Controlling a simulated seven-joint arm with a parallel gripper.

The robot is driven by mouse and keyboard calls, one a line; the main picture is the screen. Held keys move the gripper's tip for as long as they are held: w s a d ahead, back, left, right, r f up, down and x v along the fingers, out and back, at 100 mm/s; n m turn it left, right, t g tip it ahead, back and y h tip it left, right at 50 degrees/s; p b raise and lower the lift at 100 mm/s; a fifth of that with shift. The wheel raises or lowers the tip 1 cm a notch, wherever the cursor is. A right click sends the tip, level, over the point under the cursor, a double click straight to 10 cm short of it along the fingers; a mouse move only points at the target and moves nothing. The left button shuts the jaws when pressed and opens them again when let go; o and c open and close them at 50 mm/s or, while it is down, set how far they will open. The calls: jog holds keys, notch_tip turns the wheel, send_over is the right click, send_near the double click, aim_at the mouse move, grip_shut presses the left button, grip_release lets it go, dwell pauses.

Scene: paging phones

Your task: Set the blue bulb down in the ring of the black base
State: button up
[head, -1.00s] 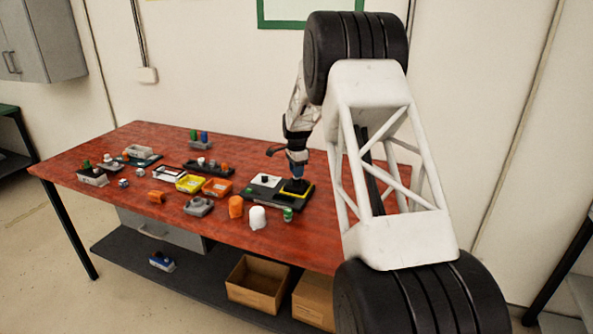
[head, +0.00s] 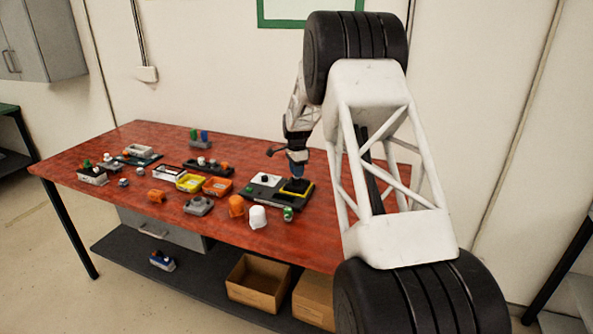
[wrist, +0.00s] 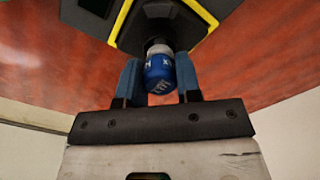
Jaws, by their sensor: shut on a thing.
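The blue bulb (wrist: 158,76) is between the two blue fingers of my gripper (wrist: 160,82) in the wrist view. Its pale collar and dark end point toward the black base (wrist: 137,30), which has a yellow border. The bulb's end overlaps the dark round part of the base; I cannot tell whether it touches or sits inside the ring. In the head view my gripper (head: 297,170) points down, low over the black base (head: 299,186) at the right of the dark panel. The bulb is too small to make out clearly there.
The dark panel also carries a white plate (head: 265,180). A green-topped part (head: 288,214), a white cap (head: 257,217) and an orange cap (head: 236,206) stand in front of it. Yellow (head: 189,183) and orange (head: 217,187) trays lie to its left on the red table (head: 120,215).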

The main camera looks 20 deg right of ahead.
jog(key=shift+f, duration=0.9)
dwell(1.3)
jog(key=o, duration=1)
jog(key=shift+o, duration=0.4)
jog(key=shift+o, duration=1.2)
jog(key=shift+r, duration=0.15)
jog(key=shift+r, duration=2.75)
